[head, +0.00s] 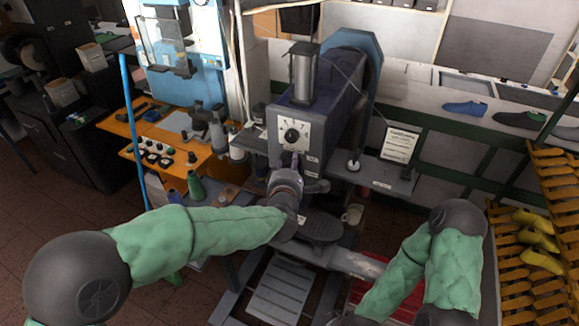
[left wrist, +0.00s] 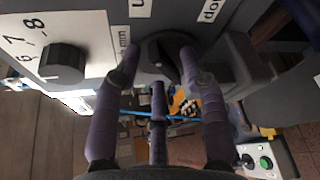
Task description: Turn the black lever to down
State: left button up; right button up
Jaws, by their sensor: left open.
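The black lever (left wrist: 164,56) is on the front of the grey machine, in the left wrist view's upper middle. It sits beside partly cut-off labels that read "u" and "do". My left gripper (left wrist: 160,68) is open, with its purple fingers around the lever; I cannot tell whether they touch it. In the head view my left gripper (head: 295,163) is at the machine (head: 315,110), just below its dial plate, and hides the lever. My right arm comes in at the lower right, but its gripper is out of view.
A black numbered dial knob (left wrist: 62,62) sits close to the lever; it also shows in the head view (head: 292,134). An orange bench (head: 150,130) with buttons stands left of the machine. A shelf with shoe lasts (head: 465,108) and a wooden rack (head: 520,200) are at right.

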pick_arm(q)
grip_shut()
jog(key=m+b, duration=0.1)
jog(key=f+m+t+b, duration=0.1)
jog(key=b, duration=0.1)
jog(key=shift+s+d+y, duration=0.1)
jog(key=shift+d+y, duration=0.1)
jog(key=shift+y, duration=0.2)
jog(key=shift+r+m+t+b, duration=0.15)
jog(key=shift+m+t+b, duration=0.15)
jog(key=shift+m+b, duration=0.5)
grip_release()
jog(key=s+r, duration=0.1)
jog(key=s, duration=1.1)
